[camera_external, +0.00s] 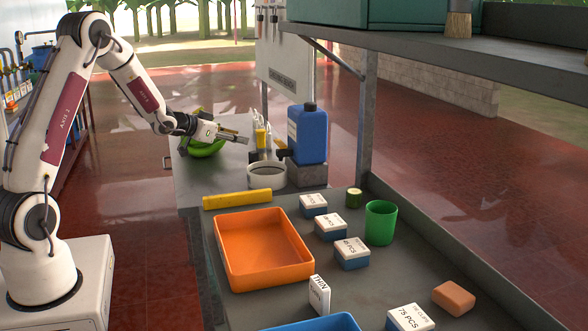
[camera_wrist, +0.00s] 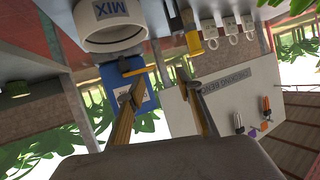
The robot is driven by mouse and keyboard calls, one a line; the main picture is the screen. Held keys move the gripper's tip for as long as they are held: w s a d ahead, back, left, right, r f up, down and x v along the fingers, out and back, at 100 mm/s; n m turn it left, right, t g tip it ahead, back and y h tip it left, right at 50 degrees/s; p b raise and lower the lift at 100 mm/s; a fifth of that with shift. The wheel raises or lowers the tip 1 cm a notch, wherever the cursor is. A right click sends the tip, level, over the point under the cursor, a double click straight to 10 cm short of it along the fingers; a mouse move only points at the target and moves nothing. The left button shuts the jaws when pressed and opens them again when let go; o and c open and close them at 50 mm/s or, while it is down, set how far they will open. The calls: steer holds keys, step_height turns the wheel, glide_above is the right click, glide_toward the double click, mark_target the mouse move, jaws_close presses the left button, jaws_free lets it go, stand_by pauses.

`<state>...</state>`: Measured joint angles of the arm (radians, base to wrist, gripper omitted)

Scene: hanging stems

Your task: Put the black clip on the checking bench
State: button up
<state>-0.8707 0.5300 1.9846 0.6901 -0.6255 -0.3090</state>
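I cannot make out a black clip in either view. The board also shows in the wrist view (camera_wrist: 235,100). My gripper (camera_external: 240,138) is above the grey bench top, beside the bowl in the picture and left of the blue jug. In the wrist view my gripper's fingers (camera_wrist: 161,92) stand apart, with nothing seen held between them.
A blue jug (camera_external: 307,135) and a white round pot (camera_external: 266,175) stand close right of my gripper. An orange tray (camera_external: 262,288), a yellow bar (camera_external: 237,199), several labelled boxes (camera_external: 352,254) and a green cup (camera_external: 381,222) occupy the front bench. A shelf (camera_external: 430,45) overhangs at right.

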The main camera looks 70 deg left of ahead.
steer(key=s+d+r+g, duration=0.15)
steer(key=d+r, duration=0.25)
steer(key=d, duration=0.4)
steer(key=s+d+r+m+g+h, duration=0.1)
steer(key=s+d+r, duration=0.1)
steer(key=d+r, duration=0.35)
steer(key=s+d+r+g, duration=0.1)
steer(key=s+d+r, duration=0.1)
steer(key=d, duration=0.7)
steer(key=s+d+f+m+g+h, duration=0.2)
steer(key=s+d+m+g+h, duration=0.1)
steer(key=s+d, duration=2)
steer(key=shift+s+d+f+h, duration=0.25)
steer(key=shift+s+h, duration=0.2)
steer(key=shift+h, duration=0.45)
